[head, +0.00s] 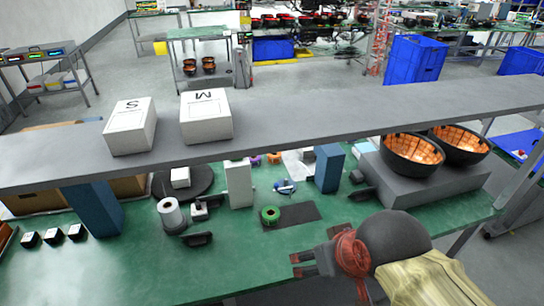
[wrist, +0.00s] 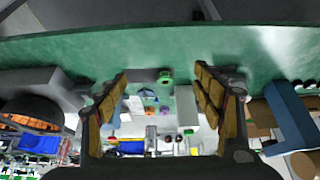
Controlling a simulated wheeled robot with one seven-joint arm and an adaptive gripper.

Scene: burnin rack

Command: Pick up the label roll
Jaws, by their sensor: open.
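A white roll with a dark core (head: 171,214), which looks like the label roll, stands on the green bench at the left of centre in the head view. I cannot make it out in the wrist view. A smaller green ring-shaped roll (head: 270,214) lies at the edge of a dark mat; it also shows between my fingers in the wrist view (wrist: 165,77). My gripper (head: 300,264) is open and empty near the bench's front, to the right of and nearer than both rolls. In the wrist view its two fingers (wrist: 161,76) stand wide apart.
A grey shelf (head: 300,118) spans above the bench, carrying two white boxes marked S (head: 130,126) and M (head: 206,117). A small white device (head: 199,209) sits beside the white roll. A white upright box (head: 239,184) stands behind. Black bowls (head: 412,153) are at right.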

